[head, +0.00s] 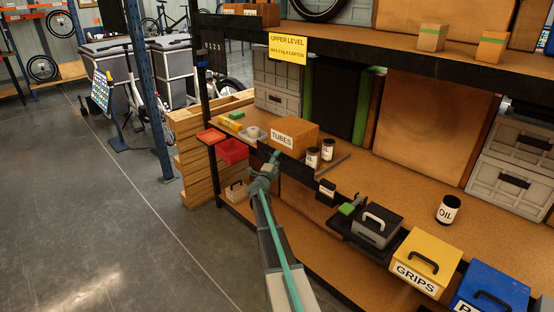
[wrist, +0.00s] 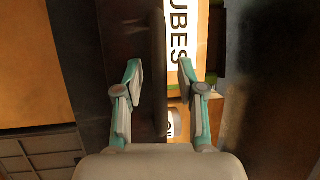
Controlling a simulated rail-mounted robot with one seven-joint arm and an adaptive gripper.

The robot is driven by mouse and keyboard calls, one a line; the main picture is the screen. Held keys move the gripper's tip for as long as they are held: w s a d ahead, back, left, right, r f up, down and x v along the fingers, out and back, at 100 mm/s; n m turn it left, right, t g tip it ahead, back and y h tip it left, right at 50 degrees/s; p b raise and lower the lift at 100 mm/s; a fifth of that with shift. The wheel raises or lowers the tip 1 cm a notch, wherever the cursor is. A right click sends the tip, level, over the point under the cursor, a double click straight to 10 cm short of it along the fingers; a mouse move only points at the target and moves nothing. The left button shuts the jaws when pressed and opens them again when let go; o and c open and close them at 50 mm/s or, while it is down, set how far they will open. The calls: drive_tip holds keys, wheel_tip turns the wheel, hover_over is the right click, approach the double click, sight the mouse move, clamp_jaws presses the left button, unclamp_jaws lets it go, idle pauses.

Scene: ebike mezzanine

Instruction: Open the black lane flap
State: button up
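The black lane flap (head: 293,170) looks like a dark panel along the shelf front, below the TUBES carton (head: 291,137). In the wrist view, the thin dark edge I take for the flap (wrist: 158,60) runs between my fingers. My gripper (wrist: 161,80) is open, one finger on each side of that edge, with gaps visible. In the head view, my gripper (head: 270,160) is at the left part of the flap and covers some of it. The carton also shows in the wrist view (wrist: 212,85), label turned sideways. I cannot tell the flap's exact angle.
A grey case (head: 377,225), a yellow GRIPS case (head: 424,262) and a blue case (head: 490,291) line the front right. The floor at left (head: 90,200) is clear.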

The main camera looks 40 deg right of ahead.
clamp_jaws()
drive_tip(key=shift+a+f+b, duration=0.1)
drive_tip(key=shift+f+b, duration=0.05)
drive_tip(key=shift+b, duration=0.2)
